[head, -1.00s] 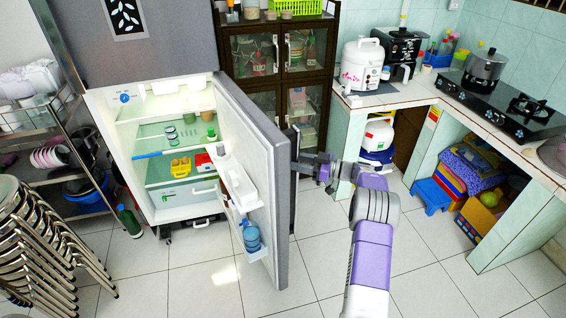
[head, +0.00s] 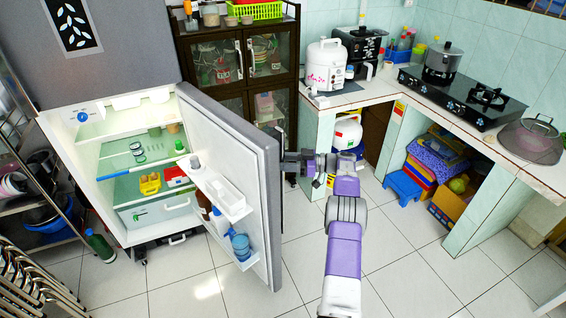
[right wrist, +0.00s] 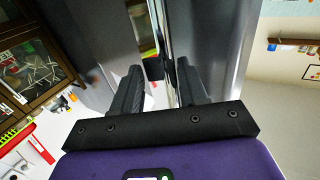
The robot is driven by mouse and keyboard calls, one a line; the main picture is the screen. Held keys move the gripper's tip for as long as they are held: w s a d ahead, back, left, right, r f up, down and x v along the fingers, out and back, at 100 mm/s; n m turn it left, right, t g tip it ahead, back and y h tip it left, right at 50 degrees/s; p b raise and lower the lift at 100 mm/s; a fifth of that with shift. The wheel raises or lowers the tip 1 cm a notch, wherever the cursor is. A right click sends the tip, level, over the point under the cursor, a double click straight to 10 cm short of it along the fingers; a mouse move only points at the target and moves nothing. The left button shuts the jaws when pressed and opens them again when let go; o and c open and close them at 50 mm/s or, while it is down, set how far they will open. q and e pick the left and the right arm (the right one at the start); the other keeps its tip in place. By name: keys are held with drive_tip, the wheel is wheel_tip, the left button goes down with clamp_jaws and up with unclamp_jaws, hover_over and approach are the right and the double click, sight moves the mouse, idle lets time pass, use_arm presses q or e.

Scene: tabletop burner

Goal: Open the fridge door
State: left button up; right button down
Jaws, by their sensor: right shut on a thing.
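The fridge (head: 128,240) stands at the left with its lower door (head: 272,200) swung wide open to the right, and its lit shelves show. The grey upper door (head: 100,60) is closed. My right gripper (head: 283,160) is at the outer face of the open door, at its dark handle. In the right wrist view the two fingers (right wrist: 166,85) stand on either side of the handle (right wrist: 168,68), shut on it. My left gripper is not in view.
A dark glass-front cabinet (head: 262,50) stands close behind the door and arm. A tiled counter (head: 360,95) with a stove (head: 462,95) runs along the right. A metal rack (head: 20,160) and stacked stools (head: 30,285) are at the left. The front floor is clear.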

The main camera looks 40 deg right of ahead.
drive_tip(key=shift+w+a+r, duration=0.35)
drive_tip(key=shift+w, duration=0.15)
drive_tip(key=c, duration=0.9)
unclamp_jaws()
drive_tip(key=shift+w, duration=0.1)
drive_tip(key=o, duration=0.3)
drive_tip(key=shift+w+a+f, duration=0.1)
drive_tip(key=shift+w+a, duration=0.05)
drive_tip(key=shift+w, duration=0.05)
drive_tip(key=shift+o, duration=0.2)
drive_tip(key=shift+s, duration=0.1)
drive_tip(key=shift+s+d, duration=0.1)
drive_tip(key=shift+d, duration=0.15)
drive_tip(key=v, duration=0.7)
drive_tip(key=shift+s+d+f+p, duration=0.15)
drive_tip(key=shift+s+p, duration=0.15)
drive_tip(key=shift+p, duration=0.1)
